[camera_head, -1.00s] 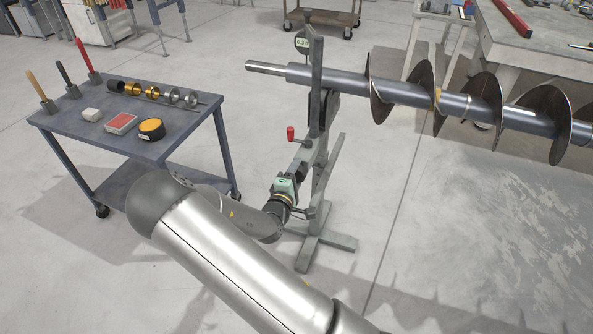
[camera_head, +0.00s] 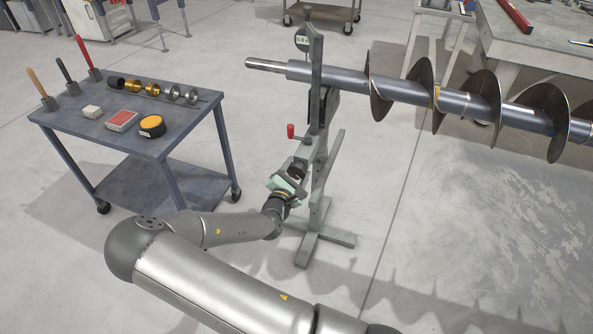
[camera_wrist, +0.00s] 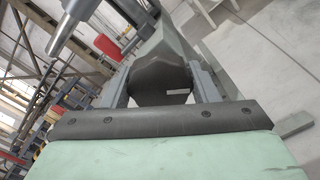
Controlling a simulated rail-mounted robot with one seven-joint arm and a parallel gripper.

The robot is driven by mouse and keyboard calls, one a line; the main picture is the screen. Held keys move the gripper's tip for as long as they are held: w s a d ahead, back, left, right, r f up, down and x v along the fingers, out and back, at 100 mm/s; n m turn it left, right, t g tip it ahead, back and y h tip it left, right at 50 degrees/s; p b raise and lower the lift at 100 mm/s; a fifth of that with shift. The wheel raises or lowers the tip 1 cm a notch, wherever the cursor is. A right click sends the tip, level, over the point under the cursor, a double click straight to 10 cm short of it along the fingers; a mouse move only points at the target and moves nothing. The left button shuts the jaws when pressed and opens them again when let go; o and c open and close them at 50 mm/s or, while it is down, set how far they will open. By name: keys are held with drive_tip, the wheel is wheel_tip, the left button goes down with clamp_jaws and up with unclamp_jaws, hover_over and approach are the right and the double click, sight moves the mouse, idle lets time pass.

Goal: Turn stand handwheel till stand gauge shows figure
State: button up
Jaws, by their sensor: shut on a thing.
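The stand (camera_head: 314,110) is a grey-green upright frame at the middle of the head view, bearing the end of the auger. The stand gauge (camera_head: 302,40) is a small round dial with a pale display near its top; its figure is too small to read surely. The stand handwheel (camera_wrist: 160,88) is a dark lobed knob between my two fingers in the wrist view. My gripper (camera_head: 296,172) is shut on it, low on the stand's near side. In the head view my gripper mostly hides the handwheel.
A red-knobbed lever (camera_head: 291,131) sticks out of the stand just above my gripper. The auger (camera_head: 470,104) runs off to the right. A blue-grey cart (camera_head: 75,122) with brushes, rings and small boxes stands left. Clear floor lies between cart and stand.

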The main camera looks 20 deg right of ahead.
drive_tip(key=shift+n, duration=0.3)
drive_tip(key=o, duration=1)
drive_tip(key=v, duration=1.7)
drive_tip(key=shift+s+a+b, duration=0.2)
drive_tip(key=shift+b, duration=0.2)
